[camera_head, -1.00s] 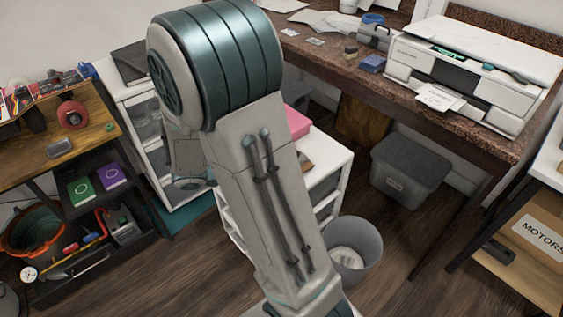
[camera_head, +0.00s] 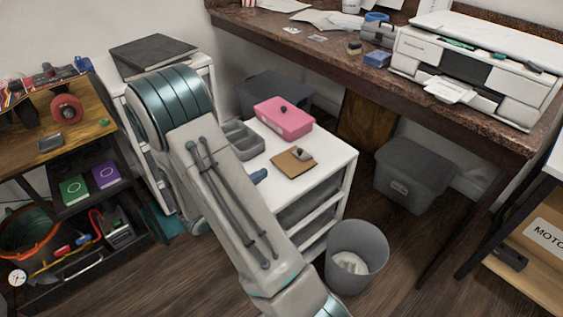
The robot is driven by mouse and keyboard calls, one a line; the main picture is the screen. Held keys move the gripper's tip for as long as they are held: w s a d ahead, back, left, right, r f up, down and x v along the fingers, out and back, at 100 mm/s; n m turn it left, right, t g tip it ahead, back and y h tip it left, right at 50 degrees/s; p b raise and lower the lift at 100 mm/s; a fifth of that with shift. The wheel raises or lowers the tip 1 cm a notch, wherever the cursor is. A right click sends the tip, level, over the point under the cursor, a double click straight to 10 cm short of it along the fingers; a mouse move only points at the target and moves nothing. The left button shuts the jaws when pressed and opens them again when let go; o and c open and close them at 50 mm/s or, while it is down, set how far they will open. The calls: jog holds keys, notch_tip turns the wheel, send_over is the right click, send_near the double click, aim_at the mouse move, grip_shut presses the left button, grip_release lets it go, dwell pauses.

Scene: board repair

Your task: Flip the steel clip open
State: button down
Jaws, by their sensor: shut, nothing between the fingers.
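A small brown board (camera_head: 288,166) lies flat on top of the white drawer unit (camera_head: 335,160). A small grey piece (camera_head: 303,154) sits on its far right part. This may be the steel clip, but it is too small to tell whether it is open or shut. My arm crosses the left and front of the white unit, and its upper joint stands left of the unit.
A pink lidded box (camera_head: 284,119) and a grey divided tray (camera_head: 243,140) share the unit's top. A small blue object (camera_head: 259,176) is partly hidden by my arm. A grey bin (camera_head: 357,258) stands in front. The workbench (camera_head: 330,52) with a printer (camera_head: 470,70) is behind right.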

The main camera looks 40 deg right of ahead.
aim_at(299, 150)
jog(key=b+x, duration=0.3)
jog(key=x, duration=1)
jog(key=shift+d+r, duration=0.1)
jog(key=shift+d, duration=0.3)
jog(key=shift+w+a+r+p, duration=0.1)
jog(key=shift+p, duration=0.2)
